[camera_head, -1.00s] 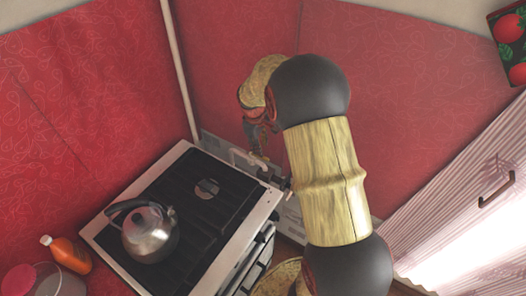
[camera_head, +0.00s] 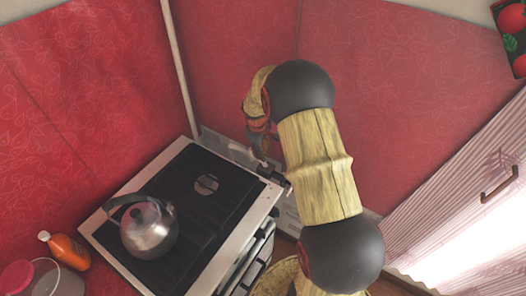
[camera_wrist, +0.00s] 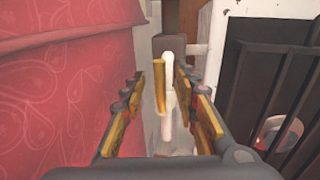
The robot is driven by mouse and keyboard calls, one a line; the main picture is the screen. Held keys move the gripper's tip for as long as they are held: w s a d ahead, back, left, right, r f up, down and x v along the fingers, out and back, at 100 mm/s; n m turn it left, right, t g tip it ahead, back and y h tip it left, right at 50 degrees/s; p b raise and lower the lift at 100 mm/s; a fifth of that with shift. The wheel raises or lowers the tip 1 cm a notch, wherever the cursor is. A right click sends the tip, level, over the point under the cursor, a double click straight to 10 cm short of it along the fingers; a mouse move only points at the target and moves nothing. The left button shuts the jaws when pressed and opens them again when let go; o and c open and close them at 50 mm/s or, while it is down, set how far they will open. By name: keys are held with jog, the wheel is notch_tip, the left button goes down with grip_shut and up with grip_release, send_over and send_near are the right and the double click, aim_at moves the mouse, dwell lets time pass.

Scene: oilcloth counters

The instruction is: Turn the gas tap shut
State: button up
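The gas tap's yellow lever (camera_wrist: 159,86) shows in the wrist view, beside a white pipe (camera_wrist: 170,72) and running roughly along it. My gripper (camera_wrist: 160,88) is open, with one finger on each side of the lever and pipe. I see gaps between the fingers and the lever, and nothing is gripped. In the head view my gripper (camera_head: 264,148) points down behind the stove's back right corner. There my arm and gripper hide most of the tap.
The stove (camera_head: 236,247) carries a kettle (camera_head: 149,229) at its front left. An orange bottle (camera_head: 68,251) and a pink-lidded jar (camera_head: 50,281) stand left of it. Red walls close in behind the gripper.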

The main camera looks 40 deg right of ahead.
jog(key=shift+c, duration=1.4)
grip_shut()
